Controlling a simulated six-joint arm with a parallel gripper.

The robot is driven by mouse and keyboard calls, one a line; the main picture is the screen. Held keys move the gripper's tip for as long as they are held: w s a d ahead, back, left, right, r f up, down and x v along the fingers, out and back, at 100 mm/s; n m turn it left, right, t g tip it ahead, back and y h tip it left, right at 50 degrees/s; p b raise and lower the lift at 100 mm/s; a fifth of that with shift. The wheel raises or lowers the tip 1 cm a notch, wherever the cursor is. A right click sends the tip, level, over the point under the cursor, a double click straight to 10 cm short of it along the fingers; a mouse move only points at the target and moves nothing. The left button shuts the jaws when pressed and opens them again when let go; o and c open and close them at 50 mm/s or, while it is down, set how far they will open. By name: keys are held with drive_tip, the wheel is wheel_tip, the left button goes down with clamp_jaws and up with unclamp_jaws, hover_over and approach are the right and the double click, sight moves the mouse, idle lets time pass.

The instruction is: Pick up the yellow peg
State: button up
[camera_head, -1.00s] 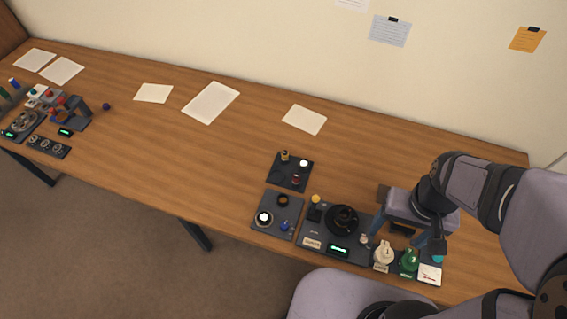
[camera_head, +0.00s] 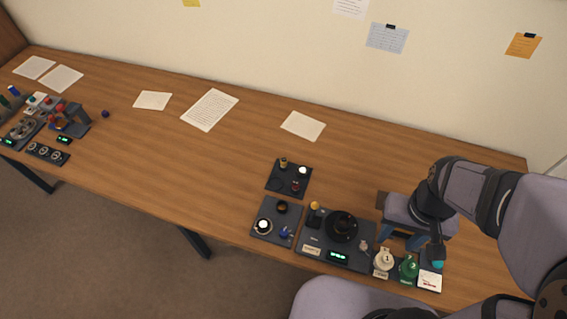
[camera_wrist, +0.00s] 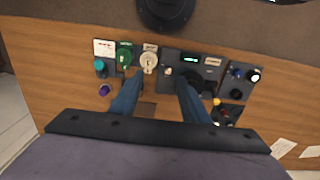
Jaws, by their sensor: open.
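A small yellow peg (camera_head: 315,205) stands at the upper left corner of the dark device with the round black disc (camera_head: 342,226). It also shows in the wrist view (camera_wrist: 216,101), right of my fingers. My gripper (camera_head: 400,240) is above the right part of the bench setup, to the right of the peg and apart from it. In the wrist view my two blue fingers (camera_wrist: 160,80) are spread wide with nothing held between them. The lower part of the peg is too small to make out.
Free wood and paper sheets (camera_head: 303,126) lie behind.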

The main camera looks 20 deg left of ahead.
drive_tip(key=w+a+f+n+t+b, duration=0.1)
drive_tip(key=w+a+f+b, duration=0.2)
drive_tip(key=w, duration=0.4)
drive_tip(key=n+t+y+b, duration=0.1)
drive_tip(key=n+t+b, duration=0.2)
drive_tip(key=b, duration=0.4)
approach(284, 161)
drive_tip(key=f, duration=0.1)
drive_tip(key=shift+p+x, duration=0.45)
drive_tip(key=shift+x, duration=0.85)
drive_tip(key=shift+d, duration=0.1)
drive_tip(key=shift+p+x, duration=1.3)
drive_tip(key=shift+x, duration=1.25)
drive_tip(key=shift+w, duration=0.15)
